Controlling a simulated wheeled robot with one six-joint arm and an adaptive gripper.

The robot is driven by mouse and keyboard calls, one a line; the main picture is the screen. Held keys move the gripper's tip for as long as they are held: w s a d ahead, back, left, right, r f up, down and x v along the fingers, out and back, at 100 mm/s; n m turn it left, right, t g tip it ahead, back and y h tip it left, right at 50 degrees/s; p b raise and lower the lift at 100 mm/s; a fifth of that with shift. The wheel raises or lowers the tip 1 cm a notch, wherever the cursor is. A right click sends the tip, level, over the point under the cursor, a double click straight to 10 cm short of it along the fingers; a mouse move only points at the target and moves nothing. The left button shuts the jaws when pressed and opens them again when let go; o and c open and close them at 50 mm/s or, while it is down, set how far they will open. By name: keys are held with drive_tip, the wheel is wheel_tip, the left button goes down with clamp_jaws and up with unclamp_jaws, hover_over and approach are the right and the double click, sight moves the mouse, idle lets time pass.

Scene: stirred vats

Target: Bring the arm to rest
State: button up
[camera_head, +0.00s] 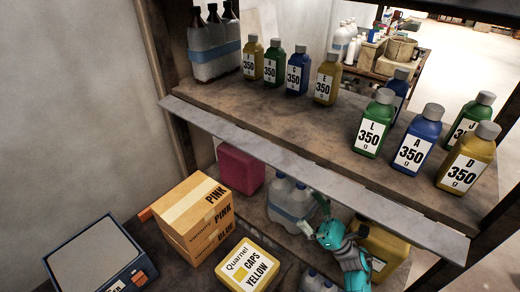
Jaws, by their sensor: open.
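My gripper (312,212) shows low in the head view, right of centre, at the end of my teal and grey arm. A yellow container (385,250) is partly hidden behind my arm.
Several labelled bottles, such as a blue one (415,142), stand on the upper shelf. Stacked cartons (190,215), a yellow-labelled box (247,268), a blue device (95,262) and a magenta container (240,168) are lower left. The shelf's metal front edge (300,170) overhangs my arm.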

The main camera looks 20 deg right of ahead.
drive_tip(key=v, duration=0.5)
drive_tip(key=s+a+f+n+g+h, duration=0.1)
drive_tip(key=s+a+n+h, duration=0.2)
drive_tip(key=s+n+h, duration=0.3)
drive_tip(key=s+a+f+n+g+h, duration=0.1)
drive_tip(key=s+a+n+h, duration=0.2)
drive_tip(key=s+n, duration=0.9)
drive_tip(key=s+a+f+n+g+h, duration=0.1)
drive_tip(key=s+a+n+h, duration=0.2)
drive_tip(key=s+n+h, duration=0.5)
drive_tip(key=s+h, duration=0.2)
drive_tip(key=s, duration=0.6)
drive_tip(key=shift+n+g, duration=0.3)
drive_tip(key=shift+n, duration=0.1)
